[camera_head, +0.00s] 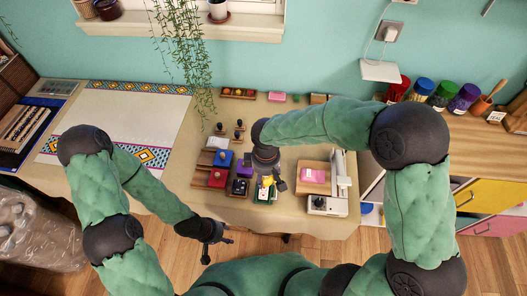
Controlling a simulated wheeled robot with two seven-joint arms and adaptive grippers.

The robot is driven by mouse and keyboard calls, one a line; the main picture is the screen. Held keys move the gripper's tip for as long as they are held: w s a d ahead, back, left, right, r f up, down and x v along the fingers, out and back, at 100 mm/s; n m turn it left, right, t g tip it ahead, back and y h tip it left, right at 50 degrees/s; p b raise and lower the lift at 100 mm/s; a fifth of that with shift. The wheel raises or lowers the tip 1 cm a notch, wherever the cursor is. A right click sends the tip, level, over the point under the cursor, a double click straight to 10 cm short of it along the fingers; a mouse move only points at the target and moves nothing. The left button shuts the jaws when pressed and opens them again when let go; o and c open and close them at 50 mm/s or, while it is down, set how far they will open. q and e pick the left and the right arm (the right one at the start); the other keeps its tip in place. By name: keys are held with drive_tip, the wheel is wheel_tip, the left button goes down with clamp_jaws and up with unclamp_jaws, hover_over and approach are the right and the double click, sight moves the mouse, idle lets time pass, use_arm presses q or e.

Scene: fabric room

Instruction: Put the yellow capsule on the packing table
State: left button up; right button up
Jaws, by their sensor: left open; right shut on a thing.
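A small yellow capsule (267,181) shows below the fingers of my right gripper (268,181), which is closed on it. It is low over a small green-and-white item (264,194) near the front edge of the table. I cannot tell whether the capsule touches anything beneath it. The packing table (230,120) has a beige cloth top. My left gripper (216,240) is open and empty, in front of the table's front edge over the wood floor.
Red and blue boxes (217,178) and dark stamps sit left of my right gripper. A white machine (338,190) with a pink pad (314,175) stands to its right. A patterned mat (125,115) covers the left side. Hanging plant leaves (190,50) reach down behind. Jars (422,88) line the back right.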

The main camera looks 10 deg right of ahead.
drive_tip(key=w+d+f+b, duration=0.1)
drive_tip(key=w+d+f, duration=0.1)
drive_tip(key=w+f, duration=0.1)
drive_tip(key=w+d+f+b, duration=0.1)
drive_tip(key=w+d+f, duration=0.1)
drive_tip(key=w+f, duration=0.1)
drive_tip(key=w+d+f+b, duration=0.2)
drive_tip(key=w+d+f, duration=0.1)
drive_tip(key=w, duration=0.1)
drive_tip(key=shift+w+f, duration=0.1)
drive_tip(key=shift+w, duration=0.25)
drive_tip(key=shift+w+d+f+b, duration=0.1)
drive_tip(key=shift+f+b, duration=0.4)
drive_tip(key=shift+f, duration=0.4)
drive_tip(key=shift+w+d+f+b, duration=0.1)
drive_tip(key=shift+f+b, duration=0.4)
drive_tip(key=shift+f, duration=0.35)
drive_tip(key=shift+f, duration=0.15)
drive_tip(key=o, duration=1.2)
drive_tip(key=shift+c, duration=0.2)
wheel_tip(320, 180, up, 12)
drive_tip(key=p, duration=0.4)
